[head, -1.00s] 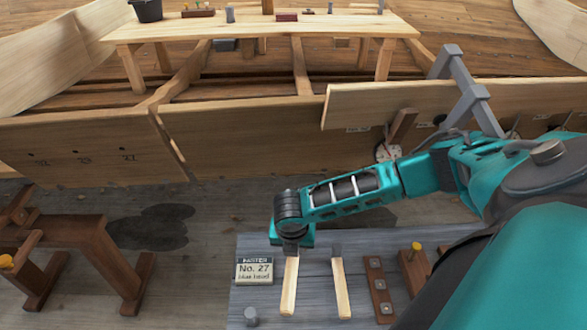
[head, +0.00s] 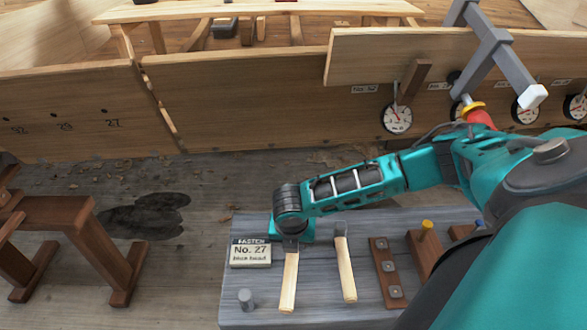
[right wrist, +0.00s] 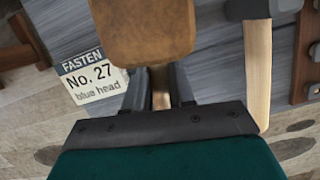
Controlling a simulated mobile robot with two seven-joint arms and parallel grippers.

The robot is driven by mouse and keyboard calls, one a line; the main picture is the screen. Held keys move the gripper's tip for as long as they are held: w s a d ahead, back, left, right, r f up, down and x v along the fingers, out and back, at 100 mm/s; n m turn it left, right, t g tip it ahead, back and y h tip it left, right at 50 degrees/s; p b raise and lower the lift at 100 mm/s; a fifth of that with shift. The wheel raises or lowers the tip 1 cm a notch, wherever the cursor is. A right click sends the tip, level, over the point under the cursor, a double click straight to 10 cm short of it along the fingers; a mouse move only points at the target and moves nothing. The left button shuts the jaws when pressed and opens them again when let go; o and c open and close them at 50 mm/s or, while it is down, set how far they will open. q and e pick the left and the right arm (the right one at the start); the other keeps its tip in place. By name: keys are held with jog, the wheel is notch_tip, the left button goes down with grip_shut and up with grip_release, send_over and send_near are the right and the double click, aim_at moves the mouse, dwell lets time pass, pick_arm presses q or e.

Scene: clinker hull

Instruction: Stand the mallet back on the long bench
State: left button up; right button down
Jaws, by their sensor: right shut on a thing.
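My right gripper (head: 291,246) points down over a grey bench top (head: 325,318) and is shut on the mallet. The mallet's pale handle (head: 288,285) sticks out towards me in the head view; its head is hidden there behind my gripper. In the right wrist view the brown mallet head (right wrist: 145,30) fills the top, with the shaft between the jaws (right wrist: 160,88). I cannot tell the gap between mallet and bench. My left gripper is out of view.
A hammer (head: 346,270) lies right of the mallet. A "No. 27 blue head" sign (head: 250,253) and a grey peg (head: 246,299) are at left. Drilled wooden strips (head: 386,272) lie at right. Hull planks (head: 240,105) rise behind; a brown trestle (head: 75,225) stands left.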

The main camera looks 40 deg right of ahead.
jog(key=shift+w+f, duration=0.1)
jog(key=shift+f, duration=0.35)
dwell(0.3)
jog(key=c, duration=0.9)
grip_release()
jog(key=shift+o, duration=0.2)
notch_tip(320, 180, up, 4)
jog(key=p, duration=0.4)
jog(key=shift+f, duration=0.1)
jog(key=shift+r+p, duration=0.35)
jog(key=shift+p, duration=0.25)
notch_tip(320, 180, up, 4)
jog(key=p, duration=0.4)
jog(key=shift+f+p, duration=0.1)
jog(key=shift+p, duration=0.2)
jog(key=shift+f, duration=0.15)
